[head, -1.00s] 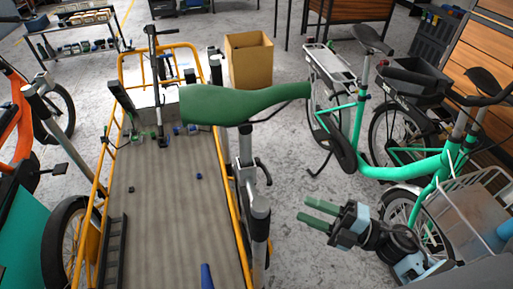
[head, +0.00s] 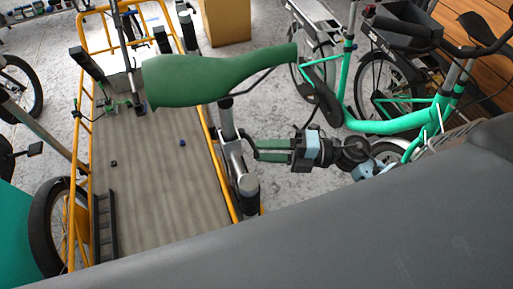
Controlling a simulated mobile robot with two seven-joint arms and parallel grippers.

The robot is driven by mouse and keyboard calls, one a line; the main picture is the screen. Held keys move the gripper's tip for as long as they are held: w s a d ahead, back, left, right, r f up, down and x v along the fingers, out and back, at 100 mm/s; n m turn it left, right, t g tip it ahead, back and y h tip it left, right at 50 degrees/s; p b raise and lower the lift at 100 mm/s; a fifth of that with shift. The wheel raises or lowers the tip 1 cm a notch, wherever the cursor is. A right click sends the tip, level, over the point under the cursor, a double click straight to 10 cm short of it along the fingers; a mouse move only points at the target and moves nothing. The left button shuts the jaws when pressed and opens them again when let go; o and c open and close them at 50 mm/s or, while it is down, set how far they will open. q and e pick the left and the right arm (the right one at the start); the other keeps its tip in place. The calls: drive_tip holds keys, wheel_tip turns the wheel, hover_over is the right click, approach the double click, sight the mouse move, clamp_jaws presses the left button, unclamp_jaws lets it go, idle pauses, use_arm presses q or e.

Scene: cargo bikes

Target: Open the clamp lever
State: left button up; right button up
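The green saddle (head: 215,82) sits on a metal seat post above the cargo bed. The post and its clamp (head: 232,150) show below the saddle. The clamp lever is on the right side of the post; it is small and mostly hidden at my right gripper's fingertips. My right gripper (head: 256,149) comes in from the right, with its two green fingers pointing left at the post. The fingers look apart, one above the other, around or beside the lever; I cannot tell whether they touch it. My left gripper is out of view.
The yellow-framed cargo bed (head: 150,190) lies left of the post, with small blue and dark parts on it. A cardboard box (head: 225,22) stands behind. A green bike (head: 385,125) stands at right, close behind my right arm.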

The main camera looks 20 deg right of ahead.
drive_tip(key=shift+x, duration=1.45)
clamp_jaws()
